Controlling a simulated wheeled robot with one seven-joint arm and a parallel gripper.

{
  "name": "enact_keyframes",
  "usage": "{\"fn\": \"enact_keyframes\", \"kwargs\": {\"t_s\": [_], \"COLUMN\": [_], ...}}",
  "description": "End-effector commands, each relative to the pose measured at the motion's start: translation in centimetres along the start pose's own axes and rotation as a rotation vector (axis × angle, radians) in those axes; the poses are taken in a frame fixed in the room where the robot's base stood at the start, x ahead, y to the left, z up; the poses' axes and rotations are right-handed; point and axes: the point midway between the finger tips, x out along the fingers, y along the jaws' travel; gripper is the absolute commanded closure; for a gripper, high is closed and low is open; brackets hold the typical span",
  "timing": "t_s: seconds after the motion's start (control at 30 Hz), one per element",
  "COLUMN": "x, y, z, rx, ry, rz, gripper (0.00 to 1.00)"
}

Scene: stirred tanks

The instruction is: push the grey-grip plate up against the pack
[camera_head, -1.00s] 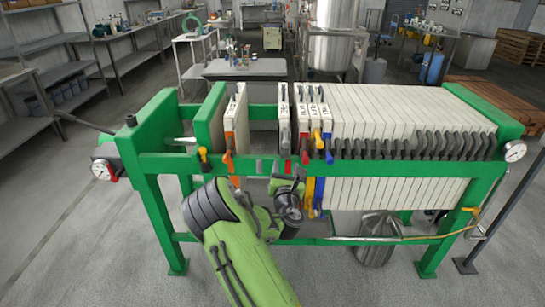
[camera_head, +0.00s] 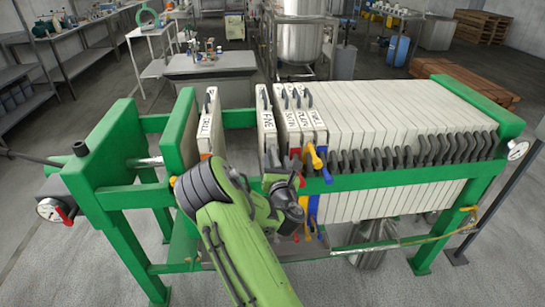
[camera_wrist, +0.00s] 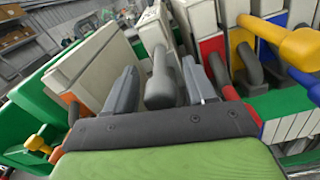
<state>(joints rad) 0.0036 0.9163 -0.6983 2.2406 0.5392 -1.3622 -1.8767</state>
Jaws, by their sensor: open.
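In the head view my gripper (camera_head: 284,190) is at the near green rail, and hides the lower plate. The pack (camera_head: 390,120) fills the right of the frame.
An orange-marked plate (camera_head: 208,122) stands apart on the left, by the green pressing head (camera_head: 181,135). Open room lies between it and the grey-grip plate. The yellow grip (camera_head: 314,156) and blue grip (camera_head: 326,174) jut out close to the right of my gripper.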

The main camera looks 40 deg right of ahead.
Motion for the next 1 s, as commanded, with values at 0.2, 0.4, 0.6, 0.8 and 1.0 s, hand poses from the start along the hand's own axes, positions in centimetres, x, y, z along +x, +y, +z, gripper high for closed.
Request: {"fn": "enact_keyframes", "kwargs": {"t_s": [0.2, 0.4, 0.6, 0.8, 1.0], "x": [0.0, 0.0, 0.0, 0.0, 0.0], "y": [0.0, 0.0, 0.0, -0.2, -2.5], "z": [0.0, 0.0, 0.0, 0.1, 0.7], "rx": [0.0, 0.0, 0.0, -0.001, -0.005], "ry": [0.0, 0.0, 0.0, 0.0, -0.001], "rz": [0.0, 0.0, 0.0, -0.002, -0.007], "gripper": [0.5, 0.8, 1.0, 1.0, 1.0]}}
